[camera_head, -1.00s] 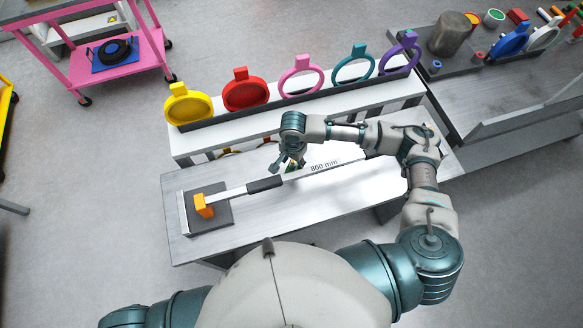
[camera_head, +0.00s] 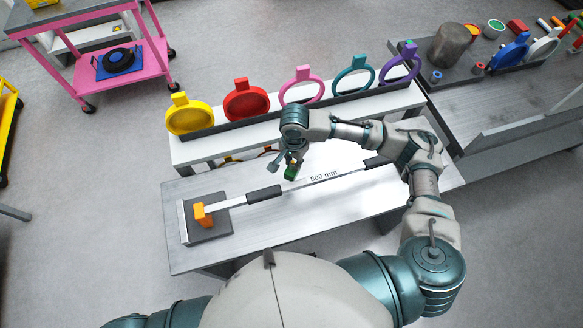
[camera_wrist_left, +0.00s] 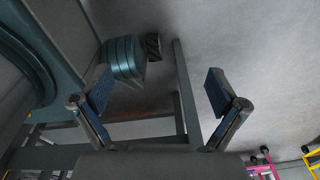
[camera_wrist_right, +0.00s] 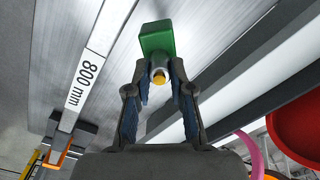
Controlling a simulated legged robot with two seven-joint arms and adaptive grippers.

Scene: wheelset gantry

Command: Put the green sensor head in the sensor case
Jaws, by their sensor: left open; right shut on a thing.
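The green sensor head (camera_head: 291,172) is held in my right gripper (camera_head: 282,165), above the grey bench. In the right wrist view the green block (camera_wrist_right: 157,38) points away from the fingers, and its pale neck with a yellow end sits between the closed fingertips (camera_wrist_right: 160,76). My left gripper shows only in the left wrist view (camera_wrist_left: 158,88), with its fingers wide apart and nothing between them. I cannot make out a sensor case in these views.
A long bar marked 800 mm (camera_head: 324,177) lies along the grey bench (camera_head: 245,247); its left end is at an orange block (camera_head: 203,213). Behind it is a white rack (camera_head: 345,117) with several coloured rings. A pink cart (camera_head: 140,78) stands at the back left.

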